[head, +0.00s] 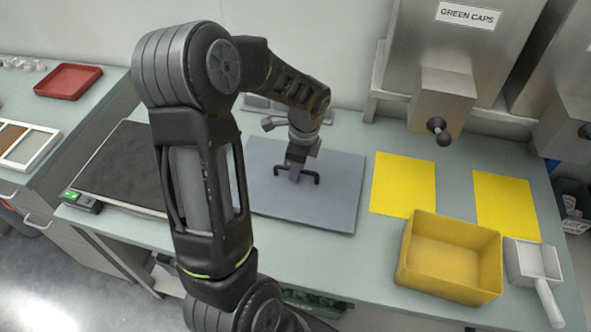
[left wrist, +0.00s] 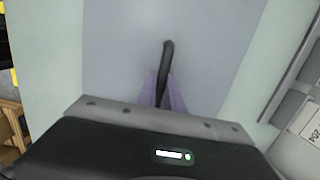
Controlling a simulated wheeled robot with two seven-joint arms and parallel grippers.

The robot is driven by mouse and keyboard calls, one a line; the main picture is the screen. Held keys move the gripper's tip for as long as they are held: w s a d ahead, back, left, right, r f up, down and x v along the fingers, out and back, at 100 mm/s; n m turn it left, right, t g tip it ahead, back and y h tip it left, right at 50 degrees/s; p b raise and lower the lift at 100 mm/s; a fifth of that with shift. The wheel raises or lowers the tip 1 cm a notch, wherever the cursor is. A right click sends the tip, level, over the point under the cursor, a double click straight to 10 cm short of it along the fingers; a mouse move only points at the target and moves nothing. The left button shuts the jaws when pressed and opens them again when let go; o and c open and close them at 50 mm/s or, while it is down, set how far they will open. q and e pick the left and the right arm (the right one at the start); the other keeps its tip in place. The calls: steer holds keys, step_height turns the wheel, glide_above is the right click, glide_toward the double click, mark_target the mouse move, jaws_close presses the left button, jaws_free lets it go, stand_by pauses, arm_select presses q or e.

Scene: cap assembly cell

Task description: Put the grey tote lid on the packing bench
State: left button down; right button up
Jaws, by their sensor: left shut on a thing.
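The grey tote lid (head: 335,195) is a flat blue-grey sheet with a black handle (head: 313,177) at its middle. It lies on or just above the pale green bench top (head: 400,237); I cannot tell which. My left gripper (head: 295,173) comes down over the lid and is shut on the handle. In the left wrist view the purple fingers (left wrist: 163,92) clasp the dark handle (left wrist: 167,62), with the grey lid (left wrist: 125,40) beneath. My arm hides the lid's left part in the head view. My right gripper is not in view.
Right of the lid are two yellow mats (head: 403,184) (head: 506,203), a yellow bin (head: 448,258) and a white scoop (head: 535,268). A green caps dispenser (head: 440,85) stands behind. A dark plate (head: 125,170) lies left. A red tray (head: 68,80) sits on the left-hand bench.

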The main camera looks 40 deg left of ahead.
arm_select(q)
steer(key=shift+f, duration=0.2)
steer(key=shift+f, duration=0.2)
steer(key=c, duration=1.5)
jaws_free()
steer(key=shift+o, duration=0.2)
steer(key=shift+r, duration=0.15)
step_height(320, 180, up, 12)
steer(key=d, duration=0.1)
steer(key=shift+w+d, duration=0.15)
steer(key=shift+w, duration=0.2)
